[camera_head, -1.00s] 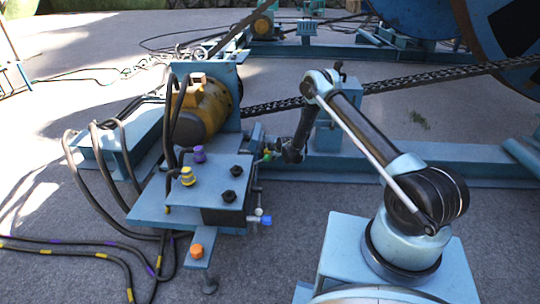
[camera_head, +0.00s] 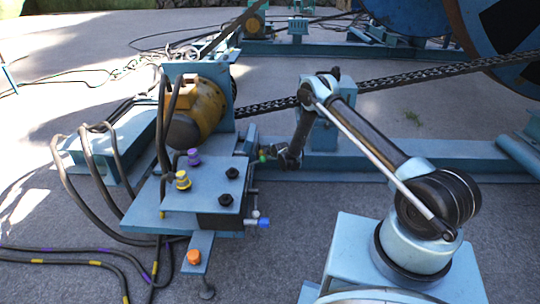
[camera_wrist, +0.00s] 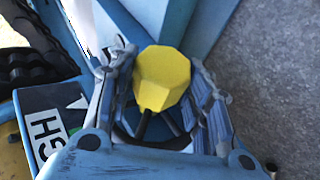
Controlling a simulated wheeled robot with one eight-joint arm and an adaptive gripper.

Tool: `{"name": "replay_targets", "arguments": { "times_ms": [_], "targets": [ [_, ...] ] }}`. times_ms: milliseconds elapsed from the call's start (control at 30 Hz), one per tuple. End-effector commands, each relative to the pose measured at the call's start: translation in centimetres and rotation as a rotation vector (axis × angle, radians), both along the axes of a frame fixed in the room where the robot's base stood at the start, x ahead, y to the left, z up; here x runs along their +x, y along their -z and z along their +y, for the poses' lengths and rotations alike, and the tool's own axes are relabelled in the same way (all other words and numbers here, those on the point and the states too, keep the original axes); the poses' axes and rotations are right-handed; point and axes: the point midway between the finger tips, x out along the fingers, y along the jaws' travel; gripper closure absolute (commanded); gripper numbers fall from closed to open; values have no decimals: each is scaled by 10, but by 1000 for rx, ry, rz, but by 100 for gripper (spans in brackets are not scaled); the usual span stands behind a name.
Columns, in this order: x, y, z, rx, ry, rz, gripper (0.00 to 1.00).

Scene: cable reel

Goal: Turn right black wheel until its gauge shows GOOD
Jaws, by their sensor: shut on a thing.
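In the wrist view my gripper (camera_wrist: 160,72) has its fingers on both sides of a faceted yellow knob (camera_wrist: 163,80), closed on it. Dark spokes or bars show below the knob. Part of a label or gauge plate (camera_wrist: 45,135) with the letters "GH" and a green patch shows at the left; its reading cannot be made out. In the head view my arm bends down to the right side of the blue box, beside a small green knob (camera_head: 263,156); the fingers are hard to see there. Two black knobs (camera_head: 232,172) (camera_head: 226,199) sit on the box top, apart from my arm.
A yellow motor (camera_head: 196,110) stands behind. Cables (camera_head: 75,255) lie at the left. A chain (camera_head: 400,80) crosses behind my arm.

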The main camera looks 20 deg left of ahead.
Motion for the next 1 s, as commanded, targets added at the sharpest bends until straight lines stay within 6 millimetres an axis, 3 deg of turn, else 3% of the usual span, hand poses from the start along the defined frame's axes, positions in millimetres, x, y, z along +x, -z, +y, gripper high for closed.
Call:
{"name": "replay_targets", "arguments": {
  "times_ms": [200, 233, 300, 333, 733, 1000],
  "targets": [
    [0, 1, 0, -2, 0, 1, 98],
    [-1, 1, 0, -2, -1, 1, 53],
    [-1, 1, 0, -2, -1, 1, 37],
    [-1, 1, 1, -2, -1, 1, 35],
    [-3, -2, 0, 0, -3, 1, 35],
    [-20, -21, -19, 0, -3, 1, 35]
  ]
}}
